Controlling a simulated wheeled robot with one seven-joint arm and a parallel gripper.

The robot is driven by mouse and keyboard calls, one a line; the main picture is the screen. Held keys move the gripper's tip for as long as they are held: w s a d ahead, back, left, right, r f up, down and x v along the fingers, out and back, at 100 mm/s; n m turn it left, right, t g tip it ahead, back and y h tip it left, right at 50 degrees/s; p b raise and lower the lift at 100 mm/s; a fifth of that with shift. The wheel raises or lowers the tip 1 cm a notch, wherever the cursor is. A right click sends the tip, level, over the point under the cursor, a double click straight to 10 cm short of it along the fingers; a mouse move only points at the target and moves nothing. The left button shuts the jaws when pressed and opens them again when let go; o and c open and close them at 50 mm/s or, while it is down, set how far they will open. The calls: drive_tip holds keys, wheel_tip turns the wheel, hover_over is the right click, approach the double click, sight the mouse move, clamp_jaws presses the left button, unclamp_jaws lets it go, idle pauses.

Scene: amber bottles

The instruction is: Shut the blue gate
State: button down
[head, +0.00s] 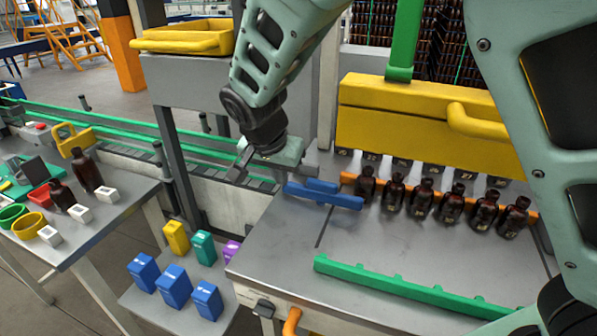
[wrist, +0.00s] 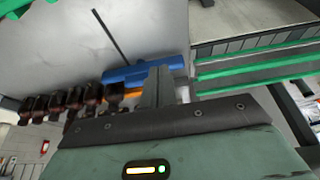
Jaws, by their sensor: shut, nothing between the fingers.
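The blue gate (head: 325,193) is a low stepped blue bar on the grey metal table, just left of the row of amber bottles (head: 440,203). A dark slot in the table top runs from near it toward the front. In the wrist view the blue gate (wrist: 150,68) lies just beyond my fingers.
An orange rail (head: 378,180) runs behind the bottles, under a yellow guard (head: 425,125). A green toothed bar (head: 400,288) lies along the table's front. A conveyor with green rails (head: 120,125) lies at left. The table's middle (head: 370,245) is clear.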

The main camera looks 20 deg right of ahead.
sight(322, 191)
drive_tip(key=p+x, duration=0.3)
drive_tip(key=x, duration=0.7)
drive_tip(key=shift+d, duration=0.15)
drive_tip(key=shift+w+d+r+p, duration=0.2)
drive_tip(key=shift+w+d+p, duration=0.6)
drive_tip(key=shift+w, duration=0.2)
drive_tip(key=shift+w+d+f, duration=0.15)
drive_tip(key=shift+w+d, duration=0.05)
drive_tip(key=shift+w, duration=0.3)
